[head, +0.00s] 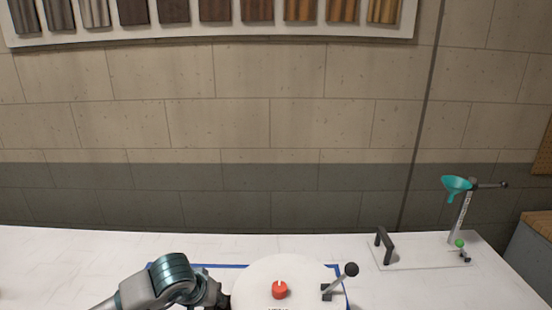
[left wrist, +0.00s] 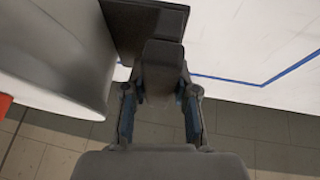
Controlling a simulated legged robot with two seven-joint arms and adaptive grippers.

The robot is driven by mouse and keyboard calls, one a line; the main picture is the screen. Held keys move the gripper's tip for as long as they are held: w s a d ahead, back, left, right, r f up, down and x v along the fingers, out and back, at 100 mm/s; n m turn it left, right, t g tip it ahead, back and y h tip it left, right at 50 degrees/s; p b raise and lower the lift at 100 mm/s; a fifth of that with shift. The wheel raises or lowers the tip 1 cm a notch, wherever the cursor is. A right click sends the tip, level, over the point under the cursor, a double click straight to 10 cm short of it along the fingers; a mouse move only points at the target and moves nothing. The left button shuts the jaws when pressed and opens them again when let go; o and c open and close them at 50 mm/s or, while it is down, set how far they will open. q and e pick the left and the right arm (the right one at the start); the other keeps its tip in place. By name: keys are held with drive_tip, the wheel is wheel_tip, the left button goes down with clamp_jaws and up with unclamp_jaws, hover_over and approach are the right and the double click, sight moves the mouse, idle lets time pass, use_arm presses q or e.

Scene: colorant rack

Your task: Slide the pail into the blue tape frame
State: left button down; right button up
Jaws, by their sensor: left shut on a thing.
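The pail has a round white lid (head: 262,262) with a red knob and a lever ending in a black ball. It stands at the front middle of the table in the head view, cut off below. Its grey curved side (left wrist: 55,50) fills the upper left of the left wrist view. My left gripper (head: 218,298) is at the pail's left side, shut on its dark handle (left wrist: 145,18). The blue tape frame (head: 222,266) shows behind and beside the pail, and in the left wrist view (left wrist: 235,80). The lid hides part of it, and I cannot tell whether the pail's base is inside.
A plate with a black handle (head: 385,245) and a stand with a teal funnel (head: 456,184) are at the right. A brick wall stands behind. The table's near edge shows in the left wrist view.

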use_arm(q)
drive_tip(key=w, duration=0.6)
drive_tip(key=shift+w+p, duration=0.3)
drive_tip(key=shift+p, duration=0.05)
idle(0.3)
idle(0.3)
drive_tip(key=shift+w+p, duration=0.5)
drive_tip(key=shift+w, duration=2.15)
drive_tip(key=c, duration=0.8)
unclamp_jaws()
drive_tip(key=shift+f, duration=0.1)
